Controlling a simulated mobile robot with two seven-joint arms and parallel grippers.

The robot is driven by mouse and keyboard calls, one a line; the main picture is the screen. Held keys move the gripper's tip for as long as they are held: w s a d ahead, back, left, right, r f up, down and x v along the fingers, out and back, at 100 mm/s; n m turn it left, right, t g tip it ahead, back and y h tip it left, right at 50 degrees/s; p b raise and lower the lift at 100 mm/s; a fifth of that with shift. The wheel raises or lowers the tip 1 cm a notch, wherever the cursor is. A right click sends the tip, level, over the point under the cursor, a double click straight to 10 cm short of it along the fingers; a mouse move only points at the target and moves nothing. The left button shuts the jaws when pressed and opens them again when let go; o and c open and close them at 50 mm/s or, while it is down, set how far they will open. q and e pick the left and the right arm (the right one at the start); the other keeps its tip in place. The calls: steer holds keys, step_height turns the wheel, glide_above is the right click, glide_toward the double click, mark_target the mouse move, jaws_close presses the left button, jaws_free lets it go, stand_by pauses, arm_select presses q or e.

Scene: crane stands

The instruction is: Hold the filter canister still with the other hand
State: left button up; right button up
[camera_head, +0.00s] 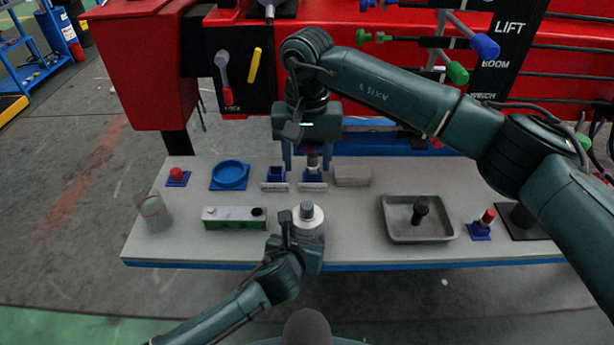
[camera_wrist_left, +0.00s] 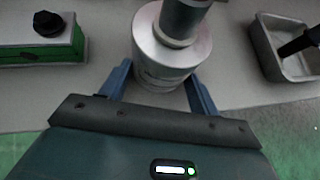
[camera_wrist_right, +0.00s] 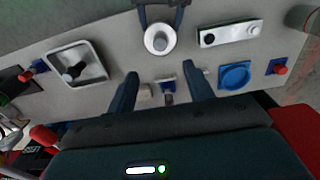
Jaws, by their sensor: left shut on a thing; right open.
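The filter canister (camera_head: 309,227) is a whitish cylinder with a grey cylindrical piece on its top. It stands upright near the table's front edge, in the middle. My left gripper (camera_head: 306,240) is shut on the canister's sides from the front. In the left wrist view its blue fingers flank the lower body of the canister (camera_wrist_left: 152,70). My right gripper (camera_head: 307,166) is open with fingers pointing down over the small blue holders at the back of the table. In the right wrist view the canister (camera_wrist_right: 152,46) is beyond its fingers, apart from them.
A green and white box (camera_head: 222,224) stands left of the canister, and a grey tray (camera_head: 397,234) with a dark piece inside lies to the right. A blue round dish (camera_head: 229,175), a clear cup (camera_head: 155,213) and a beige block (camera_head: 352,176) also stand on the table.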

steer(key=shift+r, duration=2.1)
arm_select(q)
steer(key=o, duration=1.2)
steer(key=shift+o, duration=0.2)
